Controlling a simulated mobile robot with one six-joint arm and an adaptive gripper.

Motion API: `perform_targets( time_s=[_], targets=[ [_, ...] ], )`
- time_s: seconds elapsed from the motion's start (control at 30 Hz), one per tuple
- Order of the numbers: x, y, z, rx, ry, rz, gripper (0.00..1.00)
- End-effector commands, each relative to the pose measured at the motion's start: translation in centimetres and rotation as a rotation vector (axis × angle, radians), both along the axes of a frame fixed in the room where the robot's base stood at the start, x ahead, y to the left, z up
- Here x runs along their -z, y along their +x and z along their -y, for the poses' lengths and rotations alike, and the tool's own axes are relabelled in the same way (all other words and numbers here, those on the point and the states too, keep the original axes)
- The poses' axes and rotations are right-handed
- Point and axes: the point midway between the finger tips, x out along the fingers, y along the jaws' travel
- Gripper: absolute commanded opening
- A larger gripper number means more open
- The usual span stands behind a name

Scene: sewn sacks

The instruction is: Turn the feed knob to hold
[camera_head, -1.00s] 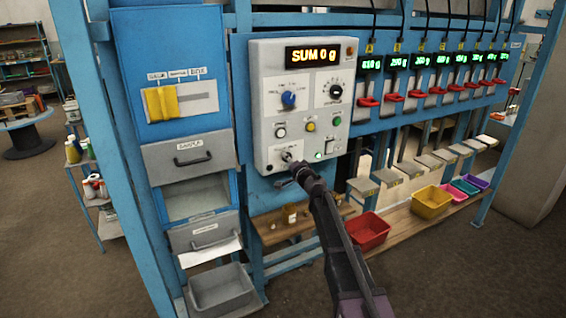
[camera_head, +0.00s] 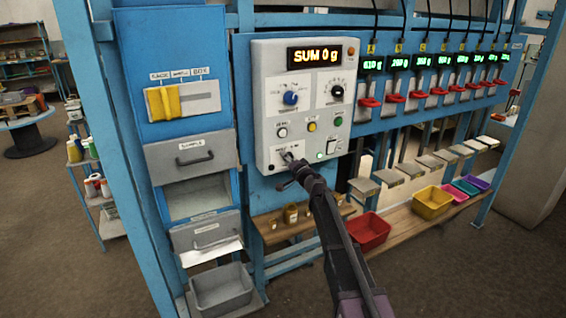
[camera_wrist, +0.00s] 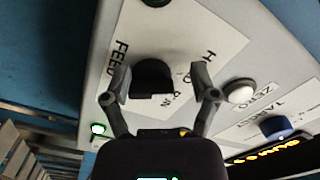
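The feed knob (camera_wrist: 152,78) is black and sits on a white label plate on the grey control panel (camera_head: 263,80). In the wrist view the plate reads FEED on one side and HOLD and RUN on the other. My gripper (camera_wrist: 162,88) is open, with one finger on each side of the knob and visible gaps between. In the head view my gripper (camera_head: 286,171) is at the panel's lower part and mostly hides the knob. The knob's exact pointing direction is hard to tell.
Close to the feed knob are a white button (camera_wrist: 241,92), a lit green button (camera_wrist: 98,129) and a blue knob (camera_wrist: 275,127). The display (camera_head: 313,54) reads SUM 0 g. A shelf below holds a red bin (camera_head: 368,232). Drawers (camera_head: 190,156) stand left.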

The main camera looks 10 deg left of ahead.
Motion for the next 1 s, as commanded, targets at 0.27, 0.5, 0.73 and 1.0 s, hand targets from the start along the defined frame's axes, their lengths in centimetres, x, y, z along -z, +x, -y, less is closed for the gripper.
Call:
perform_targets(
  time_s=[0.27,0.5,0.73,1.0],
  targets=[
    [0.1,0.6,1.2,0.031,-0.006,0.003,0.94],
    [0.1,0.1,1.5,0.03,-0.007,0.003,0.94],
    [0.1,-2.1,2.3,0.024,-0.007,0.003,0.94],
    [0.1,-5.8,4.0,0.013,-0.005,0.003,0.94]
  ],
)
